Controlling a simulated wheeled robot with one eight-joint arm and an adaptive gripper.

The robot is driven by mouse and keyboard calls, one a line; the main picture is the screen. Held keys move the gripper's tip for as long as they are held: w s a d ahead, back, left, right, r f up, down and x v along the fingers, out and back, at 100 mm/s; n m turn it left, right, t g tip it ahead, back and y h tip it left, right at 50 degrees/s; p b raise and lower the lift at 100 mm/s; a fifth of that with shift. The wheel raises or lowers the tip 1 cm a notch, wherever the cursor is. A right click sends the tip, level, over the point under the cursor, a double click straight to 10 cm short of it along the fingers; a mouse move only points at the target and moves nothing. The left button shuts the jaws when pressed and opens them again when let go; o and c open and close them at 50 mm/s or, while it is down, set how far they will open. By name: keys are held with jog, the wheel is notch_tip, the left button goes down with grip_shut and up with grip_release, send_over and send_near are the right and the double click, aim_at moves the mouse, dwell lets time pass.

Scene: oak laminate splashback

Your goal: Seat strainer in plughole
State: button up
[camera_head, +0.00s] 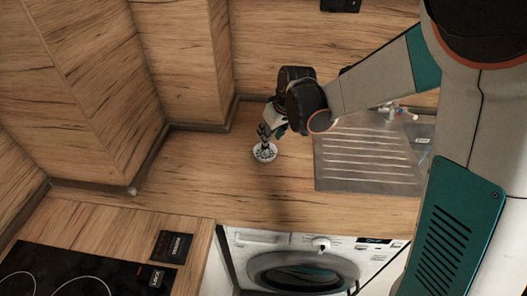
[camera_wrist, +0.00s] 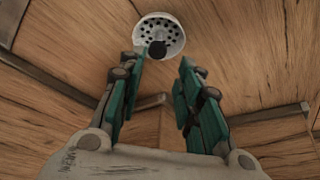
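The strainer (camera_head: 264,153) is a small round pale metal cup with holes and a black centre knob. It sits on the wooden worktop left of the sink's draining board. In the wrist view the strainer (camera_wrist: 174,26) lies at the top, past the fingertips, its knob nearer the left finger. My gripper (camera_head: 265,135) is just above it, pointing down; in the wrist view my gripper (camera_wrist: 164,60) has its teal fingers apart with nothing clearly between them. The sink's ribbed draining board (camera_head: 350,184) is at right. My arm hides much of the basin; I cannot make out the plughole.
A tap (camera_head: 390,112) stands behind the sink. A black hob (camera_head: 75,270) is at the lower left, and a washing machine (camera_head: 300,268) is under the worktop. Wooden walls (camera_head: 90,90) rise at the left and back. The worktop around the strainer is clear.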

aim_at(265, 150)
jog(key=b+x, duration=0.2)
jog(key=x, duration=0.7)
jog(key=shift+w+d+f+b, duration=0.1)
jog(key=shift+w+f+b, duration=0.15)
jog(key=shift+b, duration=0.15)
jog(key=shift+r, duration=0.1)
grip_shut()
